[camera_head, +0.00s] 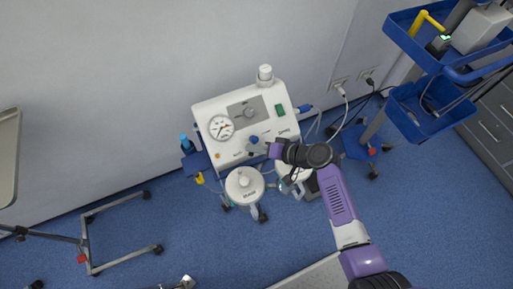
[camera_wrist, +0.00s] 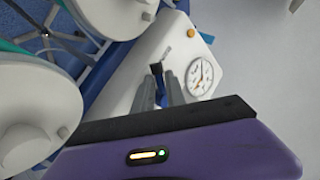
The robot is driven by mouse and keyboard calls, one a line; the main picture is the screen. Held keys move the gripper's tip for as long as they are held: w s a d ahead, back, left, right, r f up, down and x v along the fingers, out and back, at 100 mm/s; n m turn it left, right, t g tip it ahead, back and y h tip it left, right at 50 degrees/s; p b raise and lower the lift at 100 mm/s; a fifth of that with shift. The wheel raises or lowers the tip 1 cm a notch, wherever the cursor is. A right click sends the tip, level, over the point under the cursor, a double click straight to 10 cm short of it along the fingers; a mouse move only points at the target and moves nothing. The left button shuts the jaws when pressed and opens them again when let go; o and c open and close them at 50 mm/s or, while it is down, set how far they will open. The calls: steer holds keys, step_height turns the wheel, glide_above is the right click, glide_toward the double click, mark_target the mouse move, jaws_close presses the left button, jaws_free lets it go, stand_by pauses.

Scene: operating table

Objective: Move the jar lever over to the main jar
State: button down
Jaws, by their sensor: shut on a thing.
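The suction machine (camera_head: 232,110) is a white box with a round gauge and a small blue knob (camera_head: 253,139) low on its front panel, which I take to be the jar lever. My gripper (camera_head: 262,147) reaches in from the right at this knob. In the wrist view, my gripper (camera_wrist: 164,80) has its two grey fingers close together on a dark blue piece (camera_wrist: 160,92), mostly hidden between them. A white-lidded jar (camera_head: 240,190) stands in front of the machine. A second jar is partly hidden behind my arm; two white lids (camera_wrist: 35,100) show in the wrist view.
The wall (camera_head: 130,70) is close behind the machine. A trolley with blue trays (camera_head: 425,110) stands at the right, with cables near it. A wheeled metal stand (camera_head: 120,211) is at the left. Blue floor (camera_head: 200,235) is open in front of the jars.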

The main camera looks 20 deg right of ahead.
stand_by(0.3)
steer(key=c, duration=1.7)
jaws_free()
steer(key=v, duration=0.7)
steer(key=shift+s+d+r+b, duration=0.2)
steer(key=shift+s+r+b, duration=0.05)
steer(key=shift+b, duration=0.05)
